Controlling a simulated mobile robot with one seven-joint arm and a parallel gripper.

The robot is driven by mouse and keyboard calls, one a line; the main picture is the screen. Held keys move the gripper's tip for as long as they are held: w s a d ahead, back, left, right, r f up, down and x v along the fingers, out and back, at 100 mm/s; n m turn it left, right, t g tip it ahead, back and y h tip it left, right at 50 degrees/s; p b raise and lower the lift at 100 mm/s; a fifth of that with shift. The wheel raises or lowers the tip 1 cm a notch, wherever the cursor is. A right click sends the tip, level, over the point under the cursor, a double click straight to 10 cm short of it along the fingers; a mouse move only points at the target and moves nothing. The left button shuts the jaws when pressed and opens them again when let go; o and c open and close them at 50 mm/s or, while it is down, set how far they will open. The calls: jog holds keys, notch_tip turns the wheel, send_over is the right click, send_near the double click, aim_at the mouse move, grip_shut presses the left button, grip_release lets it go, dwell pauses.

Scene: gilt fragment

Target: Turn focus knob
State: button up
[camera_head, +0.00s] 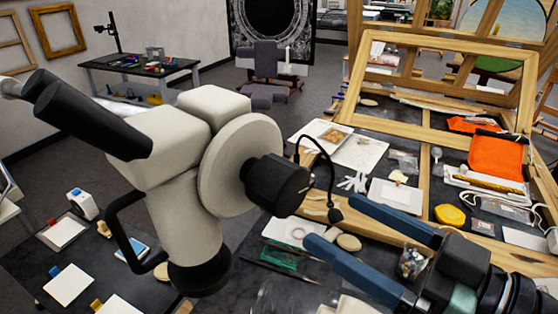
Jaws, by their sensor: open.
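A large cream-white microscope (210,165) stands in the near left-middle of the head view, with black eyepieces (85,120) pointing to the upper left. A ribbed black knob (278,185) sticks out to the right from its round white disc (230,165); I take this for the focus knob. My gripper (330,221) comes in from the lower right with two blue fingers spread apart. It is open, and its tips point toward the knob. In the picture the tips are to the right of and below the knob, apart from it. Nothing shows gripped.
A thin black curved gooseneck (328,160) rises beside the knob, its end showing between my fingertips. A wooden frame (435,140) with an orange cloth (496,155) and small items lies on the right. Cards (70,285) cover the dark table at lower left.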

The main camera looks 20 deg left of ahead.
aim_at(294, 194)
jog(key=p+x, duration=0.5)
jog(key=x, duration=0.5)
jog(key=shift+a+r, duration=0.1)
jog(key=shift+a, duration=0.3)
jog(key=shift+w+a, duration=0.2)
jog(key=shift+a, duration=0.2)
jog(key=c, duration=1.2)
jog(key=shift+o, duration=0.2)
